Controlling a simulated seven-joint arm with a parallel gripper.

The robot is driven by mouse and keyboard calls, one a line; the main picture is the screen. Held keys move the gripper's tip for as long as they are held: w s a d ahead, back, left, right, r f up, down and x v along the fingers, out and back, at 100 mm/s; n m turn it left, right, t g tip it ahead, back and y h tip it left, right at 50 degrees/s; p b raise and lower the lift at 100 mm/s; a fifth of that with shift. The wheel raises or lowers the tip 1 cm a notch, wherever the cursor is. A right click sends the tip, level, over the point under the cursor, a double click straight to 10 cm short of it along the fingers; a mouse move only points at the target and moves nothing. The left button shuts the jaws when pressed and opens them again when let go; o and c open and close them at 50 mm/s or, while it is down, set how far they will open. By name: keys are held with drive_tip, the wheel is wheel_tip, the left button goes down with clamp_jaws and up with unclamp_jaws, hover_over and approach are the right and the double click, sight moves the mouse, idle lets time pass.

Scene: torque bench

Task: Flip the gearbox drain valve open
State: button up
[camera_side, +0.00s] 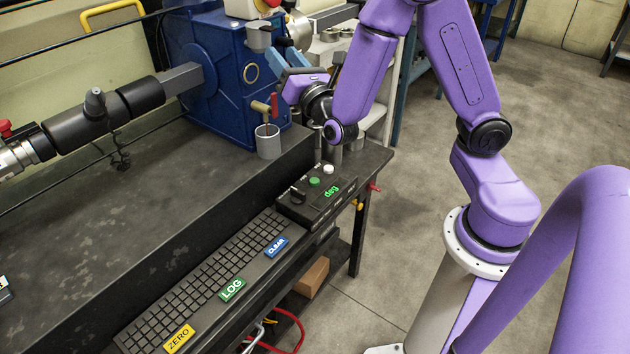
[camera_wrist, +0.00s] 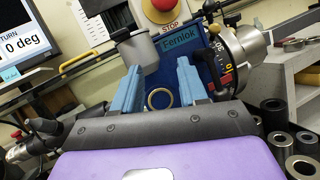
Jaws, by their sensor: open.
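The blue gearbox (camera_side: 232,75) stands at the back of the bench. The drain valve (camera_side: 262,107) is a small brass fitting low on its front, with a red lever (camera_side: 274,103) that looks upright. A grey cup (camera_side: 268,142) stands below the valve. My gripper (camera_side: 279,60) is apart from the valve, above and right of it in the side view. In the wrist view my gripper (camera_wrist: 158,75) has two light-blue fingers spread with nothing between them. A brass ring (camera_wrist: 159,98) on the gearbox face shows beyond them. I cannot make out the valve in the wrist view.
A lidded grey cup (camera_side: 258,38) sits high on the gearbox. A red stop button (camera_wrist: 161,4) is above it. A keyboard (camera_side: 210,285) and control box (camera_side: 318,195) lie along the bench front. Several dark cylinders (camera_wrist: 283,142) stand at right in the wrist view.

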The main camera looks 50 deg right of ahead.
drive_tip(key=s+d+f+m+g+h, duration=0.1)
drive_tip(key=s+d+f+m+g, duration=0.25)
drive_tip(key=s+m+g, duration=0.3)
drive_tip(key=s+d+f+m+g+h, duration=0.25)
drive_tip(key=s+f+m+g, duration=0.2)
drive_tip(key=s+g, duration=0.35)
drive_tip(key=s+a+f+m+g+y, duration=0.2)
drive_tip(key=s+a+m+g+y, duration=0.3)
drive_tip(key=s+a+y, duration=0.6)
drive_tip(key=s+a+g, duration=0.1)
drive_tip(key=s, duration=0.4)
drive_tip(key=shift+f+m, duration=0.35)
drive_tip(key=shift+m, duration=0.05)
